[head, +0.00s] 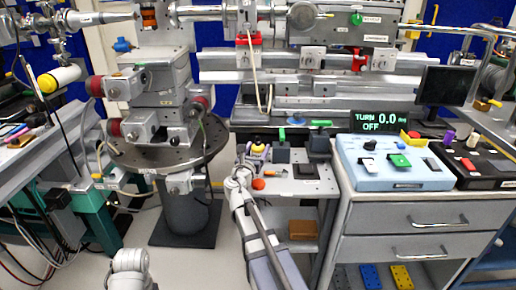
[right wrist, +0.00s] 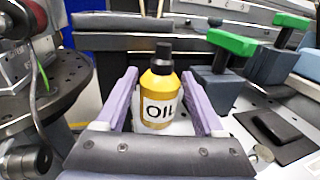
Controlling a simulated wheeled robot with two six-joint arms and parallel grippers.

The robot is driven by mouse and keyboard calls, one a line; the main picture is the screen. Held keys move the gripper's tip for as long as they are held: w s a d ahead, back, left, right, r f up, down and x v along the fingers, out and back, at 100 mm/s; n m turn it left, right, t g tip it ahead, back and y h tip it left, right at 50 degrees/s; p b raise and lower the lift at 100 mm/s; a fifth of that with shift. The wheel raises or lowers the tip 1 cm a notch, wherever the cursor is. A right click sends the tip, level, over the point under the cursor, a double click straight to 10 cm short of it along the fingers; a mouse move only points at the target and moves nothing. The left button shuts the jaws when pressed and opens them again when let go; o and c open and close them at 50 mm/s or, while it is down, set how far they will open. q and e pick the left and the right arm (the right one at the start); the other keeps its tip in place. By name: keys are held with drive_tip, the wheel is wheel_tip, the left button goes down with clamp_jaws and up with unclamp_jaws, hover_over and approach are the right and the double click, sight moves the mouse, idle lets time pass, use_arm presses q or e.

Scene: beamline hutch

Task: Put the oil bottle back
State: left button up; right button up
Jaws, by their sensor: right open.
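The oil bottle (right wrist: 160,98) is yellow with a black cap and a white label reading OIL. It stands upright between the purple fingers of my right gripper (right wrist: 163,105) in the right wrist view. The fingers are open, with a visible gap on either side of the bottle. In the head view the bottle (head: 257,149) is small at the far end of my right arm, with the right gripper (head: 256,156) around it. My left gripper is not in view.
A grey cart top (head: 318,186) carries a dark square pad (head: 306,171) right of the bottle. Green-handled clamps (right wrist: 232,42) stand behind and to the right. A round dark table (head: 150,155) is at left. A blue control box (head: 385,172) sits on drawers at right.

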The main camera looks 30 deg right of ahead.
drive_tip(key=v, duration=1.1)
